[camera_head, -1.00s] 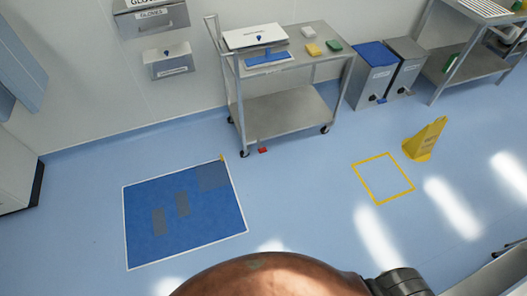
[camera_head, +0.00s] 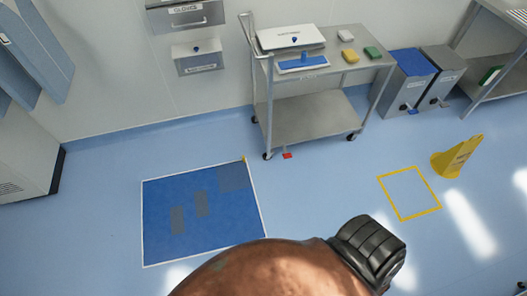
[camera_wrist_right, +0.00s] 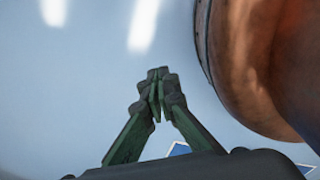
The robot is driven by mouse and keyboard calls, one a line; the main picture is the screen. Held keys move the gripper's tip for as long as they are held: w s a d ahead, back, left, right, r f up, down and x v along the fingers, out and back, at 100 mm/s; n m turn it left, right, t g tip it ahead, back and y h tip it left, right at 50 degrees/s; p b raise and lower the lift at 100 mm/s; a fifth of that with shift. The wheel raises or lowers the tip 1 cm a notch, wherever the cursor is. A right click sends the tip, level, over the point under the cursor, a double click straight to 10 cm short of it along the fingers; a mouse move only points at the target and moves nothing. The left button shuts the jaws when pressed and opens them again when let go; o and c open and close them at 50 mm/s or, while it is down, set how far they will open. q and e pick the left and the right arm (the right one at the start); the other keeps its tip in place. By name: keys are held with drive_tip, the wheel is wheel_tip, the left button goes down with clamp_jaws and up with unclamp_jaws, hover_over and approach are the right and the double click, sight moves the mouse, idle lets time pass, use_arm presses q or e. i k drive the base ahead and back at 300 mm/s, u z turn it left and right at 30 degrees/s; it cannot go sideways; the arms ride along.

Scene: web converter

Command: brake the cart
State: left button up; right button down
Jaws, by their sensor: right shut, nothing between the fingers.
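The steel cart (camera_head: 309,117) stands against the back wall in the head view, with two shelves and a push handle at its left end. A small red pedal (camera_head: 287,156) shows low at its front left wheel; I cannot tell whether it is pressed. My right gripper (camera_wrist_right: 156,82) is shut and empty in the right wrist view, over blue floor and apart from the cart. My left gripper is not in view.
A blue mat (camera_head: 205,237) lies on the floor in front of the cart. Two pedal bins (camera_head: 405,88) stand right of the cart. A large brown round object (camera_head: 255,270) fills the bottom foreground.

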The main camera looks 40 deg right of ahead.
sight(287, 156)
drive_tip(key=z, duration=0.15)
drive_tip(key=i, duration=0.95)
drive_tip(key=z, duration=0.85)
